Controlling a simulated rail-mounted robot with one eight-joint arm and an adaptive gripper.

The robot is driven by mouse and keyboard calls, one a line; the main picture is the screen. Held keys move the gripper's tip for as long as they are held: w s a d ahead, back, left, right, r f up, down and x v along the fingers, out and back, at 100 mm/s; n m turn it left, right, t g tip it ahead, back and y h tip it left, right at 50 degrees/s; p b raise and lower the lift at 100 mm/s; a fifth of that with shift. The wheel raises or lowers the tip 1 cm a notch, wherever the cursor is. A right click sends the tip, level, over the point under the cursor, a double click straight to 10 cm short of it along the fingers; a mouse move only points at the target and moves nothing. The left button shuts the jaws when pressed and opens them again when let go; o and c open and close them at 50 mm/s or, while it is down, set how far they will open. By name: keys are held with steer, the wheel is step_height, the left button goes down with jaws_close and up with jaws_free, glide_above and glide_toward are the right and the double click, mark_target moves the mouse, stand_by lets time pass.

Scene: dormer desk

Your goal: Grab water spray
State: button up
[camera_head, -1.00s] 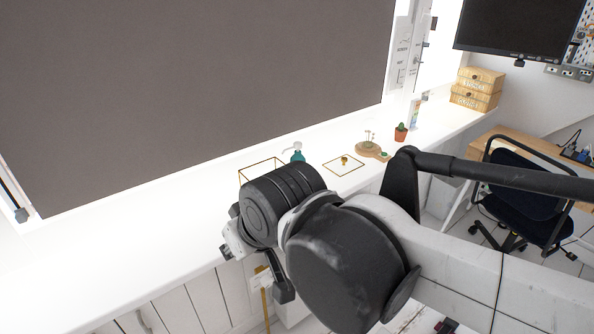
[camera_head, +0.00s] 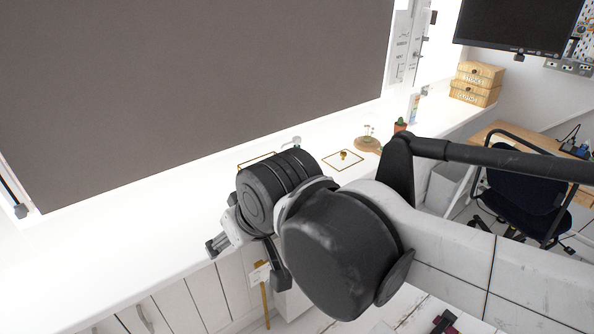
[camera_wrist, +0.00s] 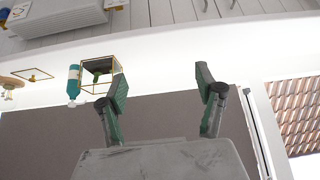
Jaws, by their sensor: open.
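The water spray is a teal bottle with a white spray head. In the head view only its white top (camera_head: 296,141) shows behind my arm; the rest is hidden. In the wrist view the teal bottle (camera_wrist: 73,84) appears upside down at the left, outside the fingers and apart from them. My gripper (camera_wrist: 162,77) is open with nothing between its two fingers. In the head view part of my gripper (camera_head: 216,244) shows at the left end of the arm, over the white counter's front edge.
A gold-edged glass box (camera_wrist: 101,74) holding a dark green item stands beside the bottle, nearer the fingers. A gold frame (camera_head: 343,160), a wooden tray (camera_head: 367,145) and a cactus pot (camera_head: 400,127) lie farther right. The white counter (camera_head: 130,235) is clear at left.

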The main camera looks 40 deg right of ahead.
steer(key=w+d+r+m+g, duration=0.1)
steer(key=w+d+r+m, duration=0.15)
steer(key=w+r, duration=0.2)
steer(key=w+d+r+m+g, duration=0.1)
steer(key=w+d+r+m, duration=0.1)
steer(key=w+d+r, duration=0.3)
steer(key=m+g+p, duration=0.2)
steer(key=m+g, duration=0.3)
steer(key=m, duration=0.7)
glide_above(296, 137)
step_height(296, 137, down, 11)
steer(key=shift+w+a+r, duration=0.1)
steer(key=shift+a, duration=0.05)
steer(key=shift+d+f, duration=0.35)
steer(key=shift+f, duration=0.1)
step_height(296, 137, down, 8)
steer(key=shift+p, duration=0.3)
steer(key=shift+s+a+f+p, duration=0.1)
steer(key=shift+s+f+p, duration=0.1)
steer(key=shift+f, duration=1.15)
steer(key=shift+s+a+f+p, duration=0.1)
steer(key=shift+f+p, duration=0.1)
steer(key=shift+f, duration=1.15)
jaws_close()
